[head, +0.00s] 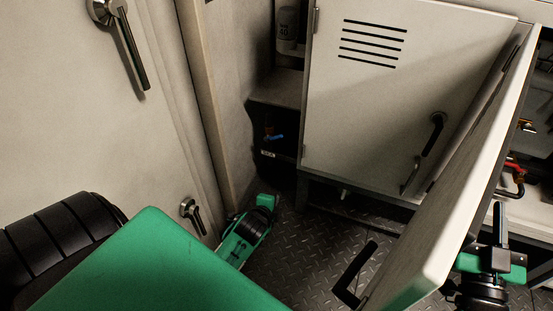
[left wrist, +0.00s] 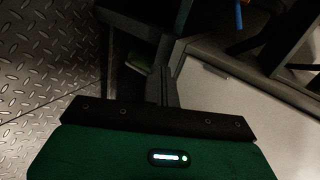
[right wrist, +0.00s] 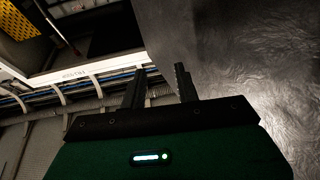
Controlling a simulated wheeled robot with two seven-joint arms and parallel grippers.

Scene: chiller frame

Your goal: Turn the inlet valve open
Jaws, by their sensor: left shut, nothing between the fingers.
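A valve with a blue handle (head: 275,137) sits in the dark opening left of the vented cabinet door, above a small white label (head: 267,154). A blue piece (left wrist: 238,15) also shows at the top of the left wrist view. My left arm reaches down toward the floor below that opening; its fingers (left wrist: 172,52) are shut and empty in the left wrist view, apart from the blue piece. A valve with a red handle (head: 514,168) shows at the far right, behind the open door. My right gripper (right wrist: 160,70) is open and empty. The inlet label is not readable.
The vented cabinet door (head: 385,100) has a dark handle. An open door panel (head: 455,185) stands between my arms. A tall door with levers (head: 126,45) stands at the left. A bottle (head: 287,25) is on a shelf.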

